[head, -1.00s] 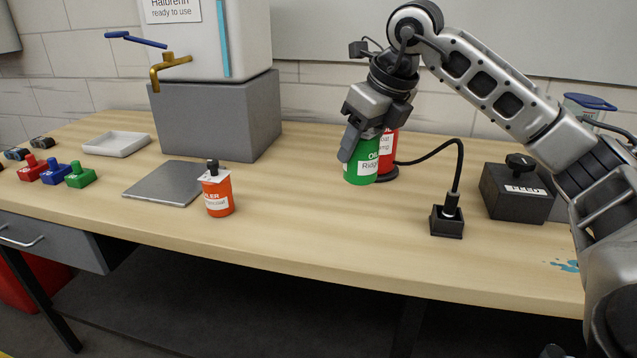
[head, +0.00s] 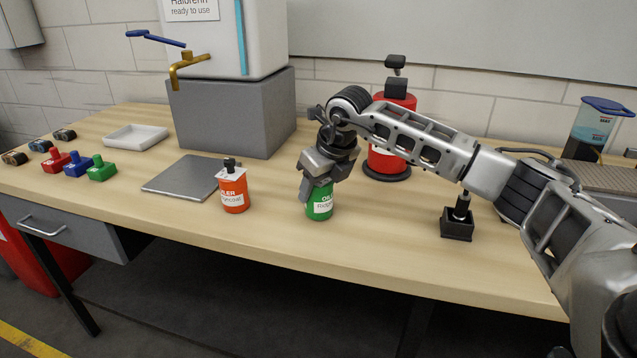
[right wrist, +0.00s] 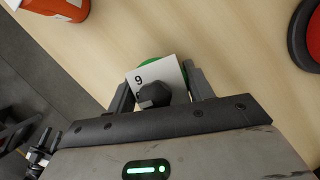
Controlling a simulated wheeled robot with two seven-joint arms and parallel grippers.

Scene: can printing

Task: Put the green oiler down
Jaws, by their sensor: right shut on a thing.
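The green oiler (head: 319,205) with a white label is upright at the table's front middle, just right of the orange oiler. My right gripper (head: 318,183) is shut on its upper part from above. In the right wrist view the oiler's dark knob and white tag (right wrist: 158,84) sit between the two fingers, with a bit of its green top showing. Its base appears at or very close to the table; I cannot tell whether it touches. My left gripper is not in view.
The orange oiler (head: 234,190) stands close on the left, beside a grey plate (head: 183,178). A red canister (head: 386,160) is behind, and a small black socket block (head: 457,226) is to the right. Red, blue and green stamps (head: 77,168) and a white tray (head: 136,137) are further left. The front edge is near.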

